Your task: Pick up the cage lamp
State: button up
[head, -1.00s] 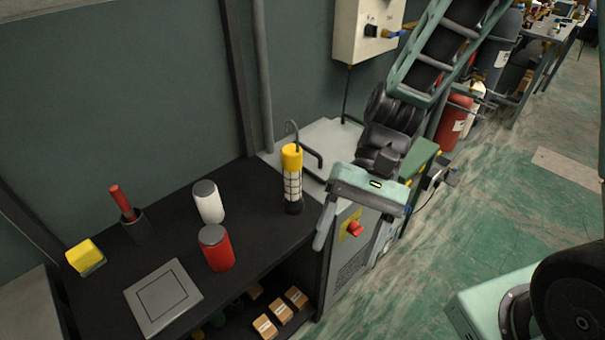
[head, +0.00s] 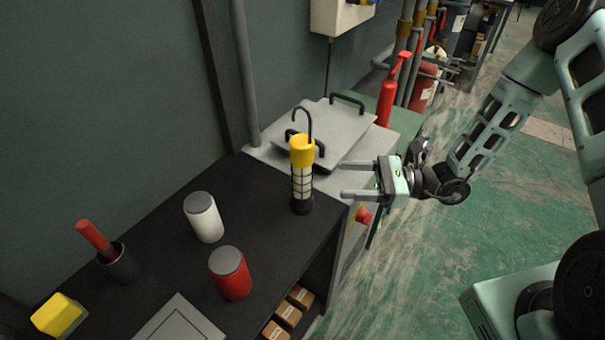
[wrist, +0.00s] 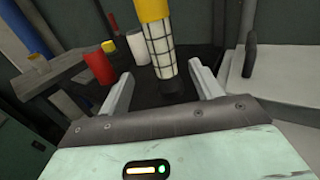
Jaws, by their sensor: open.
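The cage lamp (head: 302,178) stands upright near the right end of the black bench top. It has a yellow top with a dark hook, a pale caged middle and a black base. My gripper (head: 343,179) is open and empty just right of the lamp, its fingers pointing left toward it. In the wrist view the lamp (wrist: 158,45) shows ahead, between and beyond the two open fingers (wrist: 162,83). The lamp's hook is out of the wrist view. I see no contact between fingers and lamp.
A white canister (head: 204,218), a red canister (head: 230,275), a black cup (head: 119,264) with a red-handled tool and a yellow block (head: 59,315) stand left on the bench (head: 165,245). A grey cabinet with a handled lid (head: 345,125) and red knob (head: 363,215) adjoins behind and right.

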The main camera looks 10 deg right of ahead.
aim_at(293, 177)
jog(key=p+x, duration=0.1)
jog(key=x, duration=0.7)
jog(key=shift+a+p, duration=0.15)
jog(key=shift+p, duration=0.25)
jog(key=x, duration=0.2)
jog(key=p+x, duration=0.1)
jog(key=x, duration=0.1)
jog(key=shift+w+a+f, duration=0.1)
jog(key=shift+w+a, duration=0.1)
jog(key=shift+w, duration=0.05)
jog(key=c, duration=1.3)
